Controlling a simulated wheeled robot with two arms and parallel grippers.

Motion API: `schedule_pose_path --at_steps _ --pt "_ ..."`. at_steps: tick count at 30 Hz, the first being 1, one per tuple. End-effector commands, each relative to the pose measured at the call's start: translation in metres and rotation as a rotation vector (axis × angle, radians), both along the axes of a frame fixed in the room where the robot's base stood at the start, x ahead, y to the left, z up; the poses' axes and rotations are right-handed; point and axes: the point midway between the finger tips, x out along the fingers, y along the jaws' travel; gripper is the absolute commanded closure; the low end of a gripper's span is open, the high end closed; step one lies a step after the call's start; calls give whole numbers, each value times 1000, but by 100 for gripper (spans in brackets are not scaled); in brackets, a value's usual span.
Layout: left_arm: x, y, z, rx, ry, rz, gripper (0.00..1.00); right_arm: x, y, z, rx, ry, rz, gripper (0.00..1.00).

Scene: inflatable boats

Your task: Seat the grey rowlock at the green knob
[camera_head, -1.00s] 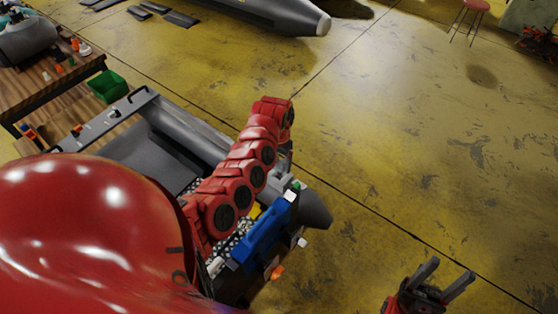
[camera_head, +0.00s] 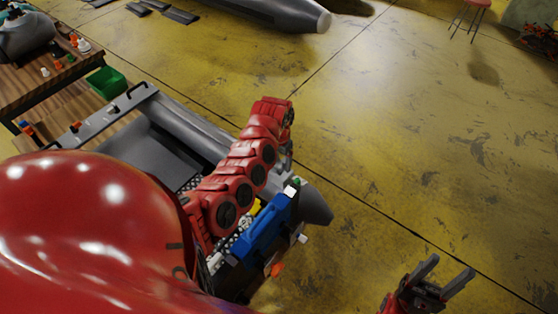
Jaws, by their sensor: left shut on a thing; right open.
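My red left arm reaches across the grey boat, and its wrist bends down at the far end. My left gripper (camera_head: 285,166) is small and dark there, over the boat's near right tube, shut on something. What it holds is mostly hidden by the gripper and wrist; I cannot make out the grey rowlock clearly. The green knob (camera_head: 297,181) shows as a small spot just right of and below the gripper, near the tube. I cannot tell whether the held part touches it. My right gripper (camera_head: 440,282) is open and empty above the floor at lower right.
The grey boat (camera_head: 175,125) lies beneath my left arm. A blue case (camera_head: 266,232) is in front, with an orange piece (camera_head: 277,270) near it. The yellow floor at right is open.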

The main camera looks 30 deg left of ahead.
Motion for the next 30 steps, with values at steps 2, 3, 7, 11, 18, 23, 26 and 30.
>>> schedule_pose_path --at_steps 2,3,7,11,18,23,26,30 --pt "0 0 0 0 0 0 78 0 0 0 0 0 0 43" --pt "0 0 0 0 0 0 78 0 0 0 0 0 0 43" --pt "0 0 0 0 0 0 78 0 0 0 0 0 0 43" --pt "0 0 -2 0 0 0 78 0 0 -1 0 0 0 43" --pt "0 0 -7 0 0 -1 78 0 0 -4 0 0 0 43" --pt "0 -1 -10 0 0 -1 78 0 0 -6 0 0 0 43" --pt "0 -1 -12 0 0 -1 78 0 0 -7 0 0 0 43" --pt "0 -1 -15 0 0 -1 78 0 0 -8 0 0 0 43"
